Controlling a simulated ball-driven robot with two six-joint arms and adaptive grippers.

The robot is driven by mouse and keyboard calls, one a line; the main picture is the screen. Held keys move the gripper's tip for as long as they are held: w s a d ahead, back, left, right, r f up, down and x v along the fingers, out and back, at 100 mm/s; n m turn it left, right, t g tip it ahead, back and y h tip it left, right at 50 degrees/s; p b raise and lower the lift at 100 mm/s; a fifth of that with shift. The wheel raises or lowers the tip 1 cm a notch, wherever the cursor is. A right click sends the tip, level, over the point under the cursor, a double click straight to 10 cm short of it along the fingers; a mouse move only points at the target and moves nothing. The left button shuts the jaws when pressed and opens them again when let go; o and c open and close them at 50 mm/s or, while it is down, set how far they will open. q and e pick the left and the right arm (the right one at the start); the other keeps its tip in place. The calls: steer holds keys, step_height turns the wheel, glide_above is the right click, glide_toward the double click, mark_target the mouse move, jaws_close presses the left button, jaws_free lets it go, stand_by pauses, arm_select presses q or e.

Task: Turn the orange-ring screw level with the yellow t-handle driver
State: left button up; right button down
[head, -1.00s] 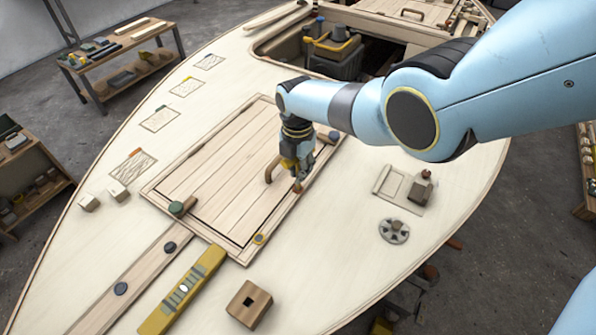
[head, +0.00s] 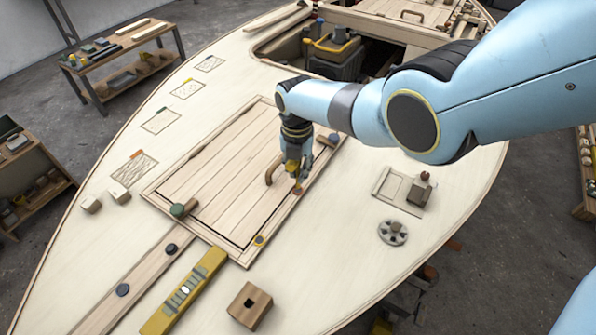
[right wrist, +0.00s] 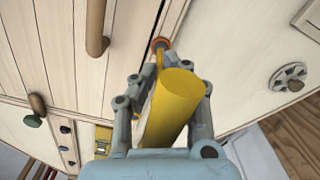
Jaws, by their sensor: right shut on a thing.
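My right gripper (head: 297,170) points down over the right edge of the hatch panel and is shut on the yellow t-handle driver (right wrist: 168,108). In the right wrist view the yellow grip lies between the fingers (right wrist: 165,95). The driver's thin shaft runs to the orange-ring screw (right wrist: 160,43), and its tip appears to meet it. The orange ring also shows in the head view (head: 298,191), just below the gripper. The tip hides the screw's head, so its height against the wood cannot be told. My left gripper is out of view.
A wooden handle (head: 275,168) stands on the hatch just left of the gripper. A yellow-ring screw (head: 259,239) sits at the hatch's near corner. A yellow level (head: 185,290), a wooden block (head: 249,305) and a grey round fitting (head: 392,232) lie on the deck.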

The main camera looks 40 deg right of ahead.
steer(key=m, duration=0.7)
steer(key=shift+m, duration=0.4)
steer(key=m, duration=0.7)
steer(key=shift+d, duration=0.1)
